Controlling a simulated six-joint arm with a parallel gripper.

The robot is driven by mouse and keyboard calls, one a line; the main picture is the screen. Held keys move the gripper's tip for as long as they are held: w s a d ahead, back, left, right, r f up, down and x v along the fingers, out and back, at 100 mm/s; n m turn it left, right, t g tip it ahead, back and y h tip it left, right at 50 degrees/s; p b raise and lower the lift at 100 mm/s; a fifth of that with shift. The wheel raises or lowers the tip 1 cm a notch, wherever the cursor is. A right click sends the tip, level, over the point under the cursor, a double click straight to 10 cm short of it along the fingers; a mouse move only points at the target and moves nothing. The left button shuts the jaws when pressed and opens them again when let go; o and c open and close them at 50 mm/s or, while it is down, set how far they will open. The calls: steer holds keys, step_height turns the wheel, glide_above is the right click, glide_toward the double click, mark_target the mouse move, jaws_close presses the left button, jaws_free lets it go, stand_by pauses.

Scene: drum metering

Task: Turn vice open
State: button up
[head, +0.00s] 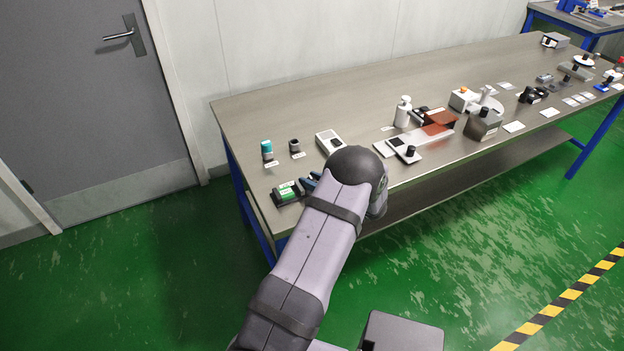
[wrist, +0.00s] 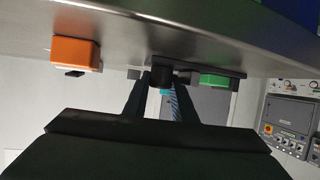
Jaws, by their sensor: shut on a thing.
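A dark block with green faces (head: 288,192), which looks like the vice, sits at the near left corner of the bench. In the wrist view its green part (wrist: 214,80) shows on a dark base, beside a black round knob (wrist: 163,73). My gripper (wrist: 162,88) has its two dark fingers on either side of the knob and is shut on it. The fingertips partly overlap the knob, so the exact contact is hidden. In the head view my dark wrist hides most of my gripper. I cannot tell how far the vice jaws are apart.
The grey bench (head: 265,105) carries a teal-capped item (head: 267,149), a small dark cylinder (head: 294,146), and a white box (head: 329,143) near the vice. A white bottle (head: 403,112) and other devices stand further right. An orange block (wrist: 76,52) shows in the wrist view.

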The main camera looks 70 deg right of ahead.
steer(key=shift+d+r+n+t+y, duration=0.1)
steer(key=shift+r+n+t+y, duration=0.1)
steer(key=shift+n+t+y, duration=0.15)
stand_by(0.3)
steer(key=o, duration=1)
steer(key=shift+o, duration=0.2)
steer(key=shift+w+f, duration=0.1)
steer(key=shift+f, duration=0.1)
steer(key=shift+a, duration=0.2)
